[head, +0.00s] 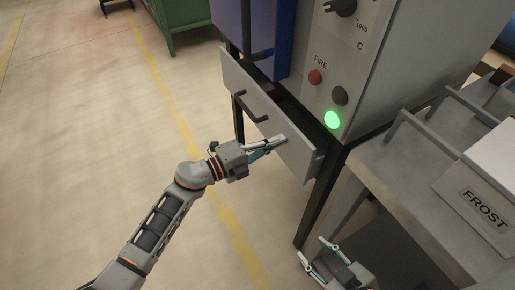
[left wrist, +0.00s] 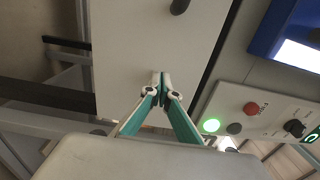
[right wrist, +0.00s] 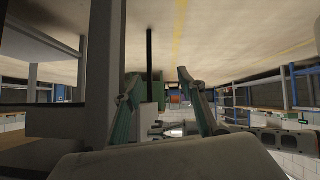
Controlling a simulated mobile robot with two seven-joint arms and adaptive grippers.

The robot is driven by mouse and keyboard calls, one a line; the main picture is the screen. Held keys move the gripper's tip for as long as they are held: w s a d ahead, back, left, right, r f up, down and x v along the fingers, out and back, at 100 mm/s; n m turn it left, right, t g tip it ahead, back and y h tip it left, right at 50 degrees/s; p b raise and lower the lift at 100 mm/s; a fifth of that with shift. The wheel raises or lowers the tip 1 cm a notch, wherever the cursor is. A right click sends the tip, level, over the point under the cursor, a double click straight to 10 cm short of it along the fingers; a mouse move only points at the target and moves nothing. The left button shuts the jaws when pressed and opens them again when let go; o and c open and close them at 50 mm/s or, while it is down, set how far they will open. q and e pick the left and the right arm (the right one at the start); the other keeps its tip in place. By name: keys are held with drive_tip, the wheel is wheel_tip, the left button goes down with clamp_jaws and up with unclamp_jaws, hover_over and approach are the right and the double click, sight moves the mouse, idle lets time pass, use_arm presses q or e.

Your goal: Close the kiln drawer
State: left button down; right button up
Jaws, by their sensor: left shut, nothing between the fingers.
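The kiln drawer (head: 294,152) has a pale grey front with a dark bar handle (head: 250,108). It stands a little out from the kiln (head: 385,50), with a dark gap behind its top edge. My left gripper (head: 284,139) is shut and empty at the drawer front, right of the handle. In the left wrist view its closed tips (left wrist: 161,76) are against or very near the drawer's face (left wrist: 130,50); contact is hard to tell. My right gripper (head: 312,247) is open and empty, low beside the table; its spread fingers also show in the right wrist view (right wrist: 156,82).
The kiln panel has a lit green light (head: 332,120), a red button (head: 315,77) and a dark button. A grey metal table (head: 395,165) with a FROST box (head: 485,190) stands at the right. The floor at left is clear up to a green cabinet (head: 182,14).

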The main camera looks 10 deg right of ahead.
use_arm(q)
drive_tip(key=x, duration=0.4)
drive_tip(key=shift+d+b, duration=0.15)
drive_tip(key=shift+b, duration=0.15)
drive_tip(key=shift+w+d+r, duration=0.1)
drive_tip(key=shift+w+d, duration=0.05)
drive_tip(key=shift+d, duration=0.05)
use_arm(e)
drive_tip(key=shift+w+a+r, duration=0.3)
drive_tip(key=shift+r, duration=0.15)
drive_tip(key=shift+f, duration=0.1)
use_arm(q)
drive_tip(key=shift+a, duration=0.45)
drive_tip(key=p, duration=0.2)
approach(288, 135)
drive_tip(key=shift+w+a+f, duration=0.2)
drive_tip(key=shift+a+f, duration=0.9)
drive_tip(key=shift+a, duration=0.05)
use_arm(e)
drive_tip(key=shift+s+f, duration=0.15)
drive_tip(key=shift+s, duration=1.1)
